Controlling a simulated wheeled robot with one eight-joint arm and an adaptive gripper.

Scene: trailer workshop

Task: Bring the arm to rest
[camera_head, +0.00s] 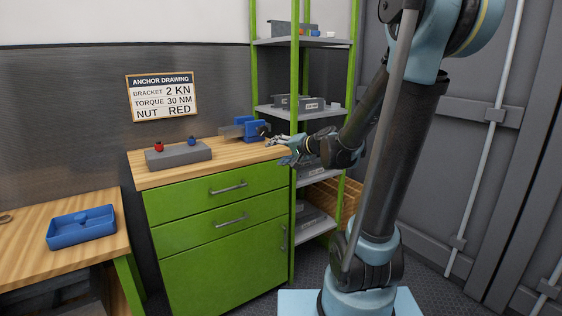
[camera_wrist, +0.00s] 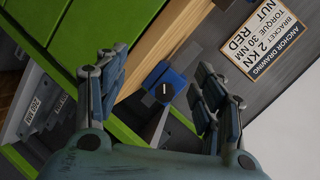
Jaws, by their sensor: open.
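My gripper (camera_head: 284,142) is at the end of my arm, near the right end of the wooden top of the green cabinet. In the wrist view my gripper (camera_wrist: 160,92) has its fingers spread apart, with nothing held between them. The blue vise (camera_head: 252,129) stands on the cabinet top, just left of my gripper in the head view. In the wrist view the blue vise (camera_wrist: 164,86) shows beyond the gap between the fingers. I cannot tell whether the fingers touch anything.
A grey block (camera_head: 178,155) with a red and a blue knob sits on the green cabinet (camera_head: 215,250). Green shelving (camera_head: 294,75) with grey bins stands behind my arm. A blue tray (camera_head: 82,228) lies on the left bench. An anchor drawing sign (camera_head: 162,97) hangs on the wall.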

